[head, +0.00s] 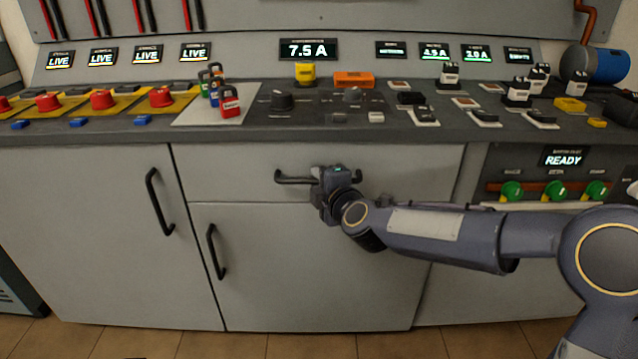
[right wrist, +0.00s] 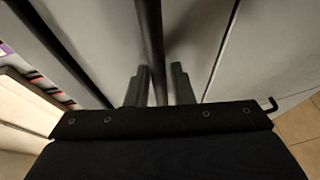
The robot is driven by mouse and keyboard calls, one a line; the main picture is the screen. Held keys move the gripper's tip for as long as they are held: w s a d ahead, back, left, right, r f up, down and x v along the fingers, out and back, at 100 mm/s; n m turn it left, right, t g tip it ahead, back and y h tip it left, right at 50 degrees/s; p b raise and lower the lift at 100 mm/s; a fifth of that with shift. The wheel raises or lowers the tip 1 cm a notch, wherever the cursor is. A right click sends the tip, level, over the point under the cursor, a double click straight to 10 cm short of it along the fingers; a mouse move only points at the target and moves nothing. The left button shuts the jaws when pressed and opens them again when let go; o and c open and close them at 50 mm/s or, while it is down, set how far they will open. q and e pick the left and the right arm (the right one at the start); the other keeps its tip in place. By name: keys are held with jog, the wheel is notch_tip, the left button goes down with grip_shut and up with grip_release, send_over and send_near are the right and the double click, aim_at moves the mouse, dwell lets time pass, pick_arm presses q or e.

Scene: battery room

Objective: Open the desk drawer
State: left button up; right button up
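The desk drawer (head: 235,185) is a wide pale grey front under the counter, and it looks flush with the cabinet. Its black bar handle (head: 292,178) runs horizontally near the middle of the front. My right gripper (head: 335,180) is at the handle and hides its middle part; both handle ends show. In the right wrist view the handle bar (right wrist: 151,45) passes between the two fingers of the right gripper (right wrist: 160,85). The fingers look apart, with a narrow gap beside the bar on the right. My left gripper is not in view.
Below the drawer is a cabinet door with a vertical handle (head: 216,252); another door handle (head: 159,202) is at left. The counter (head: 330,132) above holds padlocks (head: 229,101), red buttons and knobs. A panel reading READY (head: 562,156) is at right. The tiled floor in front is clear.

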grip_shut()
dwell(0.3)
